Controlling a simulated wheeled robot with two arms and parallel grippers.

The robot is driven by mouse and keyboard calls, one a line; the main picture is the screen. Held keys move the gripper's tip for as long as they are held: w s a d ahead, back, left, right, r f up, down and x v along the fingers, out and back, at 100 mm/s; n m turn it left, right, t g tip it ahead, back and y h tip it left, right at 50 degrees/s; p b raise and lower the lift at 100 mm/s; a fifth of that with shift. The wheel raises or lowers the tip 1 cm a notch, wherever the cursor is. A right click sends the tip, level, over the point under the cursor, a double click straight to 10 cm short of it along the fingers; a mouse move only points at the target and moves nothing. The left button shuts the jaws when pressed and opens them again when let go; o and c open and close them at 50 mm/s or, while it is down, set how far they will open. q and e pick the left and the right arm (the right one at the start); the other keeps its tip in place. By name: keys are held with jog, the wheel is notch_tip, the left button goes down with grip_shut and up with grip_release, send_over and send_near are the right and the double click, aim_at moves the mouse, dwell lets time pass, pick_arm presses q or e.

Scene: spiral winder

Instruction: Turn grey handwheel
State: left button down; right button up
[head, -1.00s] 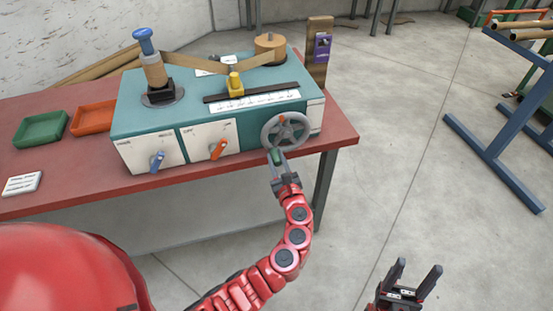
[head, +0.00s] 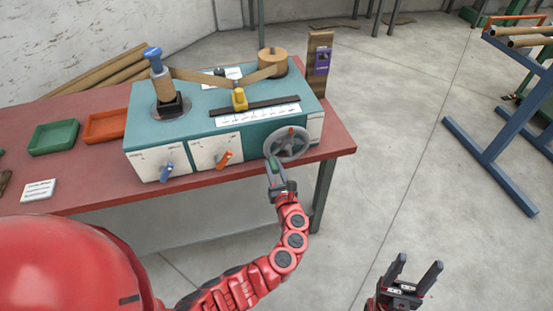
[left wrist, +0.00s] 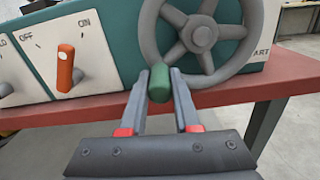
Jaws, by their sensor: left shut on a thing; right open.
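The grey handwheel (head: 287,143) is on the front right of the teal winder (head: 205,103). It has several spokes and a small red mark near its top. In the left wrist view the handwheel (left wrist: 199,35) fills the upper right. My left gripper (head: 272,166) is shut on the wheel's green handle, at the lower left of the rim. The left wrist view shows the green handle (left wrist: 160,83) between both fingertips. My right gripper (head: 418,263) is open and empty over the floor at the lower right, away from the table.
An orange lever (head: 224,158) and a blue lever (head: 167,172) stick out left of the wheel. Green (head: 53,137) and orange (head: 105,127) trays sit on the red table (head: 90,181). A blue rack (head: 487,150) stands at right; the floor between is clear.

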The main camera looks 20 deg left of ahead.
aim_at(268, 147)
pick_arm(q)
jog(key=r+m+p, duration=0.1)
jog(key=m+p, duration=0.1)
jog(key=p, duration=0.2)
jog(key=r+m+p, duration=0.2)
jog(key=m+p, duration=0.1)
jog(key=p, duration=0.1)
jog(key=r+m+p, duration=0.2)
jog(key=m+p, duration=0.1)
jog(key=p, duration=0.1)
jog(key=shift+s+a+r, duration=0.1)
jog(key=shift+s+a, duration=0.15)
jog(key=shift+a, duration=0.1)
jog(key=shift+d+r+m+p, duration=0.1)
jog(key=shift+r+m+p, duration=0.2)
jog(key=shift+m+p, duration=0.65)
jog(key=c, duration=0.6)
grip_release()
